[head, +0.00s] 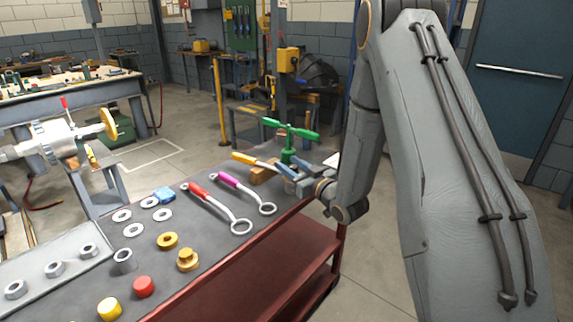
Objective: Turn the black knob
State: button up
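I cannot make out a black knob in the head view. My gripper (290,172) is at the far right part of the grey-topped workbench (205,245), low over its right edge. It is beside a yellow-handled tool (252,160) and in front of a green cross-handled valve (289,140). The fingers are small and partly overlapped by nearby things, so I cannot tell whether they are open or shut, or whether they touch anything. My arm covers the area to the right of the gripper.
A red-handled wrench (220,207) and a purple-handled wrench (246,192) lie on the bench. Washers, nuts, a blue block (164,194), a red cap (144,286) and a yellow cap (109,308) lie nearer. A machine with a yellow wheel (109,124) stands left. Floor is clear between benches.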

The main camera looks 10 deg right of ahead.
aim_at(296, 170)
jog(key=v, duration=0.6)
jog(key=shift+b, duration=0.4)
